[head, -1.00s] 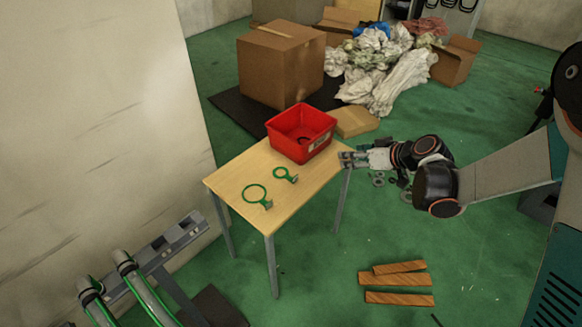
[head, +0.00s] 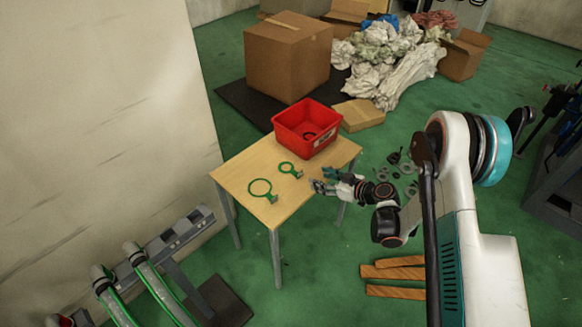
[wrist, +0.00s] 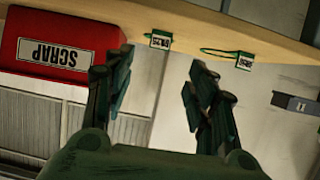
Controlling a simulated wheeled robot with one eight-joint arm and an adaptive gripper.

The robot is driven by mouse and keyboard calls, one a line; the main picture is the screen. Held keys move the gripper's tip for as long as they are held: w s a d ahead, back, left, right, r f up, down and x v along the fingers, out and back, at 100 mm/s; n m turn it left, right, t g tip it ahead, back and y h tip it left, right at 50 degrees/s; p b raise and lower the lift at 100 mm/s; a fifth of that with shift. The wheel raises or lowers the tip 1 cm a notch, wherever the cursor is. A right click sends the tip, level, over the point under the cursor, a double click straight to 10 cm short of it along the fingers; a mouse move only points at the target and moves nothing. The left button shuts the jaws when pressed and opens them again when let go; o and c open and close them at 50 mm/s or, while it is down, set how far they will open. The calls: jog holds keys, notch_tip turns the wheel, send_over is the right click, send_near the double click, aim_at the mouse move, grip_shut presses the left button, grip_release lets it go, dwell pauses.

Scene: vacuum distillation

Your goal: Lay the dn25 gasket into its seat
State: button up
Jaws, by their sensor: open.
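Two green ring gaskets with small tags lie flat on the wooden table: a larger ring (head: 260,187) and a smaller ring (head: 287,168). I cannot read in the head view which is dn25. In the wrist view a near tag (wrist: 160,41) shows between the fingers, and another tag with a green ring (wrist: 244,61) shows to the right. My gripper (head: 318,186) is open and empty at the table's right edge, right of the smaller ring and apart from it. Its spread fingers also show in the wrist view (wrist: 158,70). I cannot identify the gasket's seat.
A red scrap bin (head: 306,128) with a dark ring inside stands on the table (head: 235,172) behind the gaskets. A rail (head: 190,228) with green-edged pipes (head: 150,275) is at lower left by the wall. Wood strips (head: 395,290) and loose grey parts (head: 402,172) lie on the floor.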

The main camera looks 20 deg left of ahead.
aim_at(300, 173)
jog(key=b+x, duration=0.1)
jog(key=x, duration=0.4)
jog(key=shift+w+a+f, duration=0.1)
jog(key=shift+a+f, duration=0.1)
jog(key=shift+b+x, duration=1.6)
jog(key=shift+x, duration=1.1)
jog(key=shift+w+a+r, duration=0.15)
jog(key=shift+a, duration=0.05)
jog(key=c, duration=0.9)
jog(key=shift+c, duration=0.4)
